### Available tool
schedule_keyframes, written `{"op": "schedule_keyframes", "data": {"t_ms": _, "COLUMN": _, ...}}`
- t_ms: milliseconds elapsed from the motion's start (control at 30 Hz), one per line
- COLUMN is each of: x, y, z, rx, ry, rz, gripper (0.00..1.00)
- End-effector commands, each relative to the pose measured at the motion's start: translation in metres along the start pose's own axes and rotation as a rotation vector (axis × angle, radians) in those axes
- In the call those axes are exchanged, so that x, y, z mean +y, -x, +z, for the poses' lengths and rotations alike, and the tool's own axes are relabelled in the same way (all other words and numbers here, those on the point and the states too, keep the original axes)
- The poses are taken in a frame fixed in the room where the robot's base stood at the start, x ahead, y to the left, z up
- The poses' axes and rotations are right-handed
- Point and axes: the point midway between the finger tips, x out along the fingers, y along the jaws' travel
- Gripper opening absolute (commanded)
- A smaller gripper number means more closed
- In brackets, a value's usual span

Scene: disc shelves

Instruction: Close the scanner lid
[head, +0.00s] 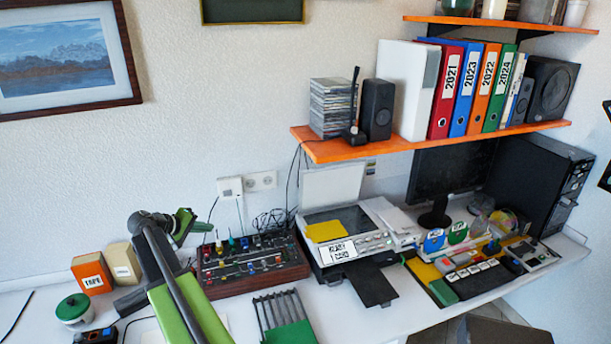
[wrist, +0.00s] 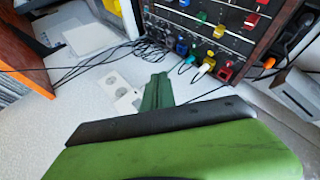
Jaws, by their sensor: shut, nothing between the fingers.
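The scanner (head: 350,250) stands on the white desk, right of the knobbed mixer. Its white lid (head: 331,185) is raised, standing nearly upright at the back. A yellow sheet (head: 326,231) lies on the dark glass. My gripper (head: 187,222) is at the left, above and behind the mixer's left end, well apart from the scanner. In the wrist view my gripper (wrist: 158,90) is shut and empty, pointing towards the wall with the sockets. A white flat thing at the upper left of the wrist view may be the lid; I cannot tell surely.
The mixer (head: 250,265) lies between my gripper and the scanner. The orange shelf (head: 420,142) with CDs, a speaker and binders overhangs behind the scanner. Wall sockets (head: 261,181) and cables are behind the mixer.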

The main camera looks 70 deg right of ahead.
Motion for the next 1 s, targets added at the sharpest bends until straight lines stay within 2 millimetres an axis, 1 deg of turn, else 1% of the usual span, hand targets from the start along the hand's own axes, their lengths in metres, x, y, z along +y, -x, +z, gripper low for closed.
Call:
{"op": "schedule_keyframes", "data": {"t_ms": 33, "x": 0.045, "y": -0.059, "z": -0.01, "rx": -0.029, "ry": -0.025, "rz": 0.124, "gripper": 0.0}}
{"op": "schedule_keyframes", "data": {"t_ms": 67, "x": 0.076, "y": -0.085, "z": -0.011, "rx": -0.042, "ry": -0.032, "rz": 0.2, "gripper": 0.0}}
{"op": "schedule_keyframes", "data": {"t_ms": 100, "x": 0.114, "y": -0.115, "z": -0.009, "rx": -0.059, "ry": -0.033, "rz": 0.293, "gripper": 0.0}}
{"op": "schedule_keyframes", "data": {"t_ms": 167, "x": 0.166, "y": -0.152, "z": -0.004, "rx": -0.084, "ry": -0.028, "rz": 0.416, "gripper": 0.0}}
{"op": "schedule_keyframes", "data": {"t_ms": 200, "x": 0.196, "y": -0.172, "z": 0.001, "rx": -0.099, "ry": -0.02, "rz": 0.485, "gripper": 0.0}}
{"op": "schedule_keyframes", "data": {"t_ms": 300, "x": 0.249, "y": -0.204, "z": 0.013, "rx": -0.128, "ry": 0.005, "rz": 0.61, "gripper": 0.0}}
{"op": "schedule_keyframes", "data": {"t_ms": 400, "x": 0.276, "y": -0.216, "z": 0.019, "rx": -0.142, "ry": 0.023, "rz": 0.671, "gripper": 0.0}}
{"op": "schedule_keyframes", "data": {"t_ms": 467, "x": 0.281, "y": -0.217, "z": 0.021, "rx": -0.144, "ry": 0.027, "rz": 0.683, "gripper": 0.0}}
{"op": "schedule_keyframes", "data": {"t_ms": 567, "x": 0.283, "y": -0.217, "z": 0.021, "rx": -0.144, "ry": 0.028, "rz": 0.685, "gripper": 0.0}}
{"op": "schedule_keyframes", "data": {"t_ms": 667, "x": 0.288, "y": -0.223, "z": 0.022, "rx": -0.144, "ry": 0.027, "rz": 0.683, "gripper": 0.0}}
{"op": "schedule_keyframes", "data": {"t_ms": 1000, "x": 0.328, "y": -0.272, "z": 0.029, "rx": -0.144, "ry": 0.027, "rz": 0.682, "gripper": 0.0}}
